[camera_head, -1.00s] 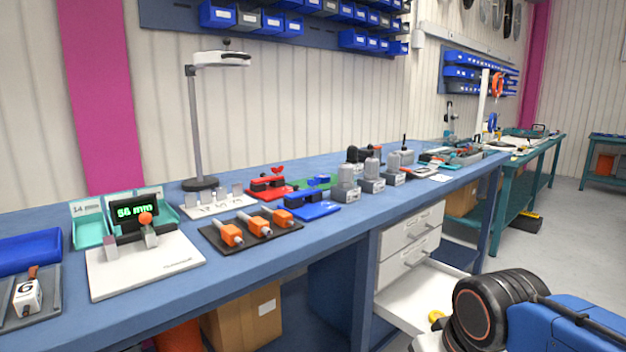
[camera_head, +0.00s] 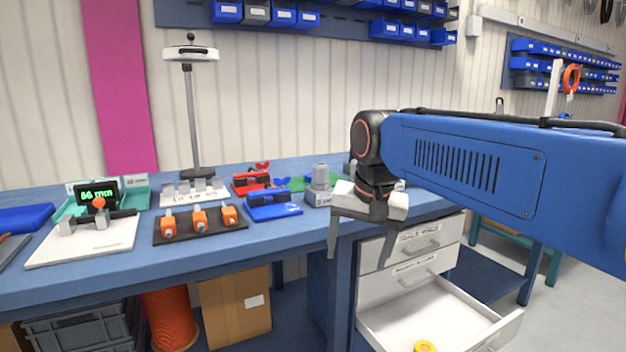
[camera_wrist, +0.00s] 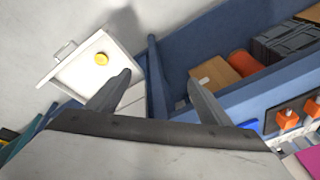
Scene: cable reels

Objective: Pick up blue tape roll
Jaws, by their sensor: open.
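No blue tape roll shows in any view. A yellow roll (camera_head: 425,346) lies in the open white bottom drawer (camera_head: 405,318), cut by the lower edge of the head view; it also shows whole in the wrist view (camera_wrist: 101,58). My gripper (camera_head: 359,245) is open and empty, fingers pointing down, in front of the bench edge and above the drawer's left side. In the wrist view its fingertips (camera_wrist: 160,77) are spread, with the drawer to the left of them. My arm hides part of the bench top.
The blue bench (camera_head: 110,275) carries orange clamps (camera_head: 200,218), a lamp (camera_head: 190,110) and a display (camera_head: 97,195). Closed drawers (camera_head: 425,235) sit above the open one. An orange reel (camera_head: 170,315) and a cardboard box (camera_head: 235,305) stand under the bench.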

